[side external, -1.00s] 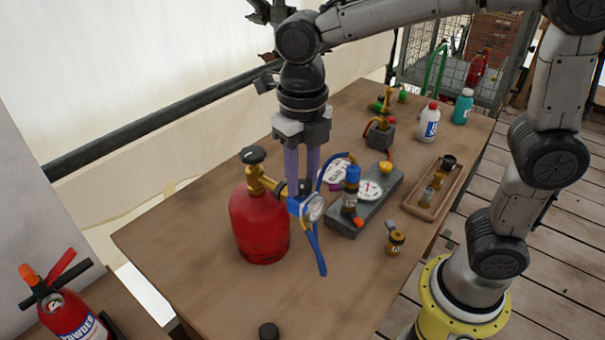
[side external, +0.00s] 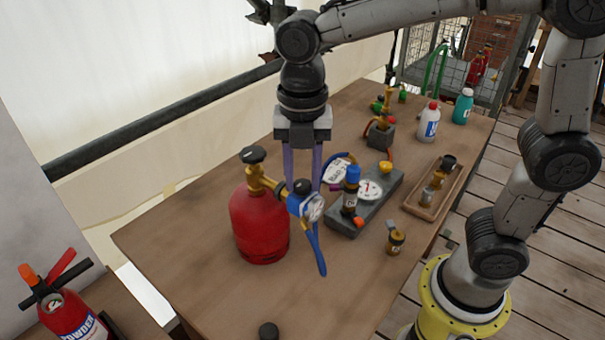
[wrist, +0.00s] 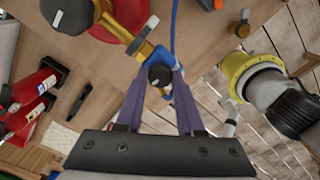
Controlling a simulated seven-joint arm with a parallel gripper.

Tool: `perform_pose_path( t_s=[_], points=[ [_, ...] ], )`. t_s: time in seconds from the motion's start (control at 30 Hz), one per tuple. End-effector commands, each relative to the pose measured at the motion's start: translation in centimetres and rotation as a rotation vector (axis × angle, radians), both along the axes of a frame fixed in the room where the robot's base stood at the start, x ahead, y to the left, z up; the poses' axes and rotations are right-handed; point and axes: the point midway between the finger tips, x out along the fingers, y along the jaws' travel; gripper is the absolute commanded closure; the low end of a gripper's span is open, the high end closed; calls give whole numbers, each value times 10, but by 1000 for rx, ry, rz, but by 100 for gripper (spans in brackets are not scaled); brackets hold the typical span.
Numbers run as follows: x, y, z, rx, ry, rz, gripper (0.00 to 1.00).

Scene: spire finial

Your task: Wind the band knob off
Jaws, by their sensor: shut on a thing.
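The blue regulator (side external: 296,206) with a round white gauge sits on the brass valve (side external: 262,183) of a red gas cylinder (side external: 260,225). The black knob (side external: 302,187), which I take for the band knob, is on top of the regulator. It also shows in the wrist view (wrist: 160,75). My gripper (side external: 303,180) points straight down with its two purple fingers on either side of this knob, shut on it. In the wrist view, the fingertips (wrist: 161,79) flank the knob. The knob still sits at the regulator; any gap beneath it is hidden.
A blue hose (side external: 318,250) hangs from the regulator. To the right are a grey block (side external: 343,222) with a gauge and blue-capped fitting, a wooden tray (side external: 418,207) and a small brass fitting (side external: 395,241). Bottles stand farther back. The table's front left is mostly clear.

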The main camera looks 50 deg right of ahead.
Motion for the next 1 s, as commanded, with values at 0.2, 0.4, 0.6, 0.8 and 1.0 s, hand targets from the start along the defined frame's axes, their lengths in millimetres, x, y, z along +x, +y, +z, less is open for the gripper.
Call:
perform_pose_path(
  t_s=[0.2,0.4,0.6,0.8,1.0],
  points=[
    [0,0,1,1,-3,-206,100],
    [0,0,2,2,-3,-396,100],
    [0,0,1,1,-2,-586,100],
    [0,0,2,2,-3,-776,100],
    [0,0,2,3,-3,-966,100]
  ],
)
